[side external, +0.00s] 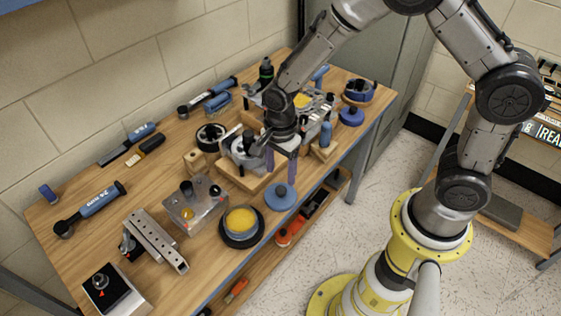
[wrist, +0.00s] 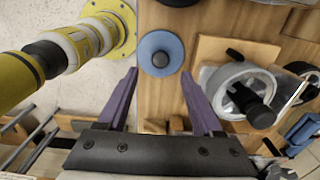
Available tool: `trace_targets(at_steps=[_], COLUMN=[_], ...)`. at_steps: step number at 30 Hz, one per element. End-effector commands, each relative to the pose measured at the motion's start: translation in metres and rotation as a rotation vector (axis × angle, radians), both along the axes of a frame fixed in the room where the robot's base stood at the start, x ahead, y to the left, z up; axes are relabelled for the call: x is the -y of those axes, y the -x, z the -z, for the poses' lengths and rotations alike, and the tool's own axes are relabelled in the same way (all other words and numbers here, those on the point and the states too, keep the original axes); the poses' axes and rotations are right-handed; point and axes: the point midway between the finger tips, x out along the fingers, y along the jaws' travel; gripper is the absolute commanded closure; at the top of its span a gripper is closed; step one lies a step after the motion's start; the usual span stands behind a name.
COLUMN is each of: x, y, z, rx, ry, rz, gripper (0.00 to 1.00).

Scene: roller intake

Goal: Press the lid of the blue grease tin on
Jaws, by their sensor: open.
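A light-blue round lid (side external: 281,196) with a dark knob lies flat near the table's front edge. In the wrist view the lid (wrist: 160,53) shows just beyond the fingertips, centred between them. A round tin with a black outer ring and yellow grease inside (side external: 241,222) stands left of it, uncovered; its colour underneath is hard to tell. My gripper (side external: 281,172) points down above and behind the lid, its two purple fingers apart and empty. It also shows open in the wrist view (wrist: 160,76). A darker blue knobbed piece (side external: 351,115) and a blue open container (side external: 359,90) stand at the far right.
A wooden board with a metal housing (side external: 243,155) stands close left of my gripper. A clear block with a black knob (side external: 194,208) and a perforated metal bar (side external: 157,240) are further left. Tools line the back. The table's front edge is close to the lid.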

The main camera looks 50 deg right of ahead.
Motion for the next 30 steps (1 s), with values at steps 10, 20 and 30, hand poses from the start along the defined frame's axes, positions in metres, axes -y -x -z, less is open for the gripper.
trace_targets(at_steps=[10,20,30], x=[0.000,0.000,0.000], y=[0.000,0.000,-0.001], z=[0.038,0.064,0.068], rx=[-0.001,0.001,0.002], ry=[0.000,0.000,-0.001], rz=[0.000,0.000,0.000], gripper=[0.32,0.32,0.32])
